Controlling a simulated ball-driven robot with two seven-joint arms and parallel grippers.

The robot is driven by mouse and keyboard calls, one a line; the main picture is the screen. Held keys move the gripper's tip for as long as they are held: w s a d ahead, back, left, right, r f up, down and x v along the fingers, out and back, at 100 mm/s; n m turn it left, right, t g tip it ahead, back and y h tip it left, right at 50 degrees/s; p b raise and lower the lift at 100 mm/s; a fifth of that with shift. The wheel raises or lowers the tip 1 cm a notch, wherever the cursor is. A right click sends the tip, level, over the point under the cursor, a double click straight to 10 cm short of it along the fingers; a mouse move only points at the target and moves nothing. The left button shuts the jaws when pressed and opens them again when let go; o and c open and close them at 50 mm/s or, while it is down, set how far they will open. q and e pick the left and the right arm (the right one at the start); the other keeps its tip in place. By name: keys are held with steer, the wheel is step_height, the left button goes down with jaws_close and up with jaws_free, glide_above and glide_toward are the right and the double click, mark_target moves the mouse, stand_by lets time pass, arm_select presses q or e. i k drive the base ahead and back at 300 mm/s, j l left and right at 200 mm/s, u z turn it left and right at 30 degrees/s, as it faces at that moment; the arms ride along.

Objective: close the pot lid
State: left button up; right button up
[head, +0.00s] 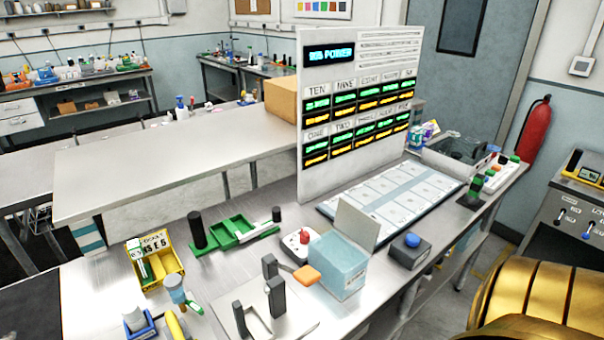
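A light blue see-through box (341,268), the likeliest pot, stands on the steel bench right of centre. A flat grey panel (357,222), apparently its lid, stands tilted up at the box's back right edge, so the box looks open. An orange block (305,276) is at the left side of the box; I cannot tell whether it is attached. Neither of my grippers can be made out in the head view. A gold, ribbed part of my own body fills the lower right corner.
A dark box with a blue button (410,250) stands right of the pot. A red-knobbed white box (300,245) and a grey plate with dark posts (262,312) are close on its left. A printed mat (390,197) and tall display board (352,120) stand behind.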

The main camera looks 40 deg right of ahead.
mark_target(364, 228)
steer(key=l+u, duration=0.1)
steer(key=l, duration=0.35)
steer(key=k+l+u, duration=0.1)
steer(key=l, duration=0.35)
steer(key=k+l+u, duration=0.1)
steer(key=l, duration=0.35)
steer(key=k+l+u, duration=0.1)
steer(key=l, duration=0.3)
steer(key=k+l+u, duration=0.1)
steer(key=l, duration=0.35)
steer(key=k+l+u, duration=0.1)
steer(key=l, duration=0.3)
steer(key=k+l+u, duration=0.1)
steer(key=l, duration=0.35)
steer(key=k+l+u, duration=0.1)
steer(key=l, duration=0.25)
steer(key=k+j, duration=0.1)
steer(key=k, duration=0.2)
steer(key=k+j+u, duration=0.1)
steer(key=k, duration=0.25)
